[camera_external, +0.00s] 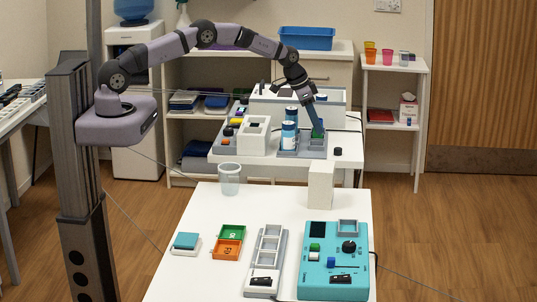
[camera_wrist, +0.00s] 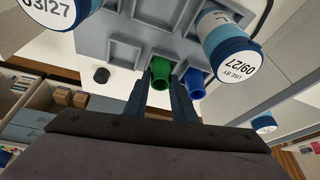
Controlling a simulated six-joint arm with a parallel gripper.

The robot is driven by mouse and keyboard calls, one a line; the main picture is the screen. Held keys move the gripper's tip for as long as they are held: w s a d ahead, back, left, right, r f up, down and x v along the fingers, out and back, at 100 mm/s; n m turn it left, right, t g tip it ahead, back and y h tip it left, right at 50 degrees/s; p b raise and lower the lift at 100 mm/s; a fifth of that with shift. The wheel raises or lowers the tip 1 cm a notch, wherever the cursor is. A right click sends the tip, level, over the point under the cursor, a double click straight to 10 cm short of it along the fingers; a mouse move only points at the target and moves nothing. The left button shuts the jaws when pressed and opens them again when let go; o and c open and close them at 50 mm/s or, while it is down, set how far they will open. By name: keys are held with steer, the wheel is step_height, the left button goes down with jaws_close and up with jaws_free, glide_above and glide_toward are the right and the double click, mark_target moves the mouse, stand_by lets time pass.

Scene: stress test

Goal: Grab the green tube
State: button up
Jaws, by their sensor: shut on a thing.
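The green tube (camera_wrist: 160,74) is between the two fingers of my gripper (camera_wrist: 161,84) in the wrist view, with its open end toward the camera. My gripper is shut on it. In the external view my gripper (camera_external: 318,129) points down at the right part of the grey rack (camera_external: 288,153) on the far table, and the green tube (camera_external: 317,133) shows small between the fingers. I cannot tell whether the tube's lower end is still in the rack. A blue tube (camera_wrist: 195,82) stands just right of the green one in the wrist view.
Two white-and-blue labelled bottles stand in the rack; one (camera_wrist: 226,45) is close right of the fingers. A black knob (camera_external: 338,151) lies right of the rack. A white block (camera_external: 321,184), clear cup (camera_external: 229,179) and teal panel (camera_external: 334,262) are on the front table.

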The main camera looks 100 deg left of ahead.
step_height(320, 180, up, 10)
steer(key=b, duration=0.3)
stand_by(0.3)
